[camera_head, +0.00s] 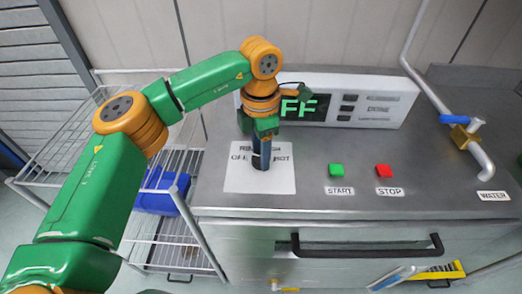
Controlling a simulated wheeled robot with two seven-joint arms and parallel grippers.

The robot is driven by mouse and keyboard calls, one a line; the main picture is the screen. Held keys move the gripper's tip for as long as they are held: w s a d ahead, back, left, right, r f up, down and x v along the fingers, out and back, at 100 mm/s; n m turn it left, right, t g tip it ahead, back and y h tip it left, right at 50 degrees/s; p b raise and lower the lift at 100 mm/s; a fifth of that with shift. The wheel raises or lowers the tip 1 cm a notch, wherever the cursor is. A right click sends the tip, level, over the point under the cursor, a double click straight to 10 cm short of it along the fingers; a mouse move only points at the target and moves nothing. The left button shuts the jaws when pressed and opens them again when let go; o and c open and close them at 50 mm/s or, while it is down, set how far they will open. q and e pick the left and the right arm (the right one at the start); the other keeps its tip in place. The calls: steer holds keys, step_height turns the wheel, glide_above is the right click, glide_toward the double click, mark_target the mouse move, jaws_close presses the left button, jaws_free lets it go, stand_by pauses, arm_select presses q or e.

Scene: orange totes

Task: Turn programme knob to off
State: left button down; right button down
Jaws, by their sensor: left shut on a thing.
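My left gripper (261,160) points straight down over the white label plate (275,182) on the steel machine top. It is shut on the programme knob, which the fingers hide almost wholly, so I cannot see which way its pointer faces. The plate's print is partly covered; "OFF" shows at its left side. The display (305,108) behind shows green letters "FF", with its left part hidden by my arm. My right gripper is not in view.
A green START button (336,170) and a red STOP button (383,170) sit right of the plate. A pipe with a blue-handled valve (455,120) stands at the right, by a WATER label. A black handle (366,247) crosses the front. A wire rack with a blue bin (160,192) stands left.

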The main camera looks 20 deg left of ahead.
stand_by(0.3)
arm_select(q)
steer(key=shift+c, duration=1.6)
jaws_free()
step_height(320, 180, up, 7)
steer(key=shift+r, duration=0.1)
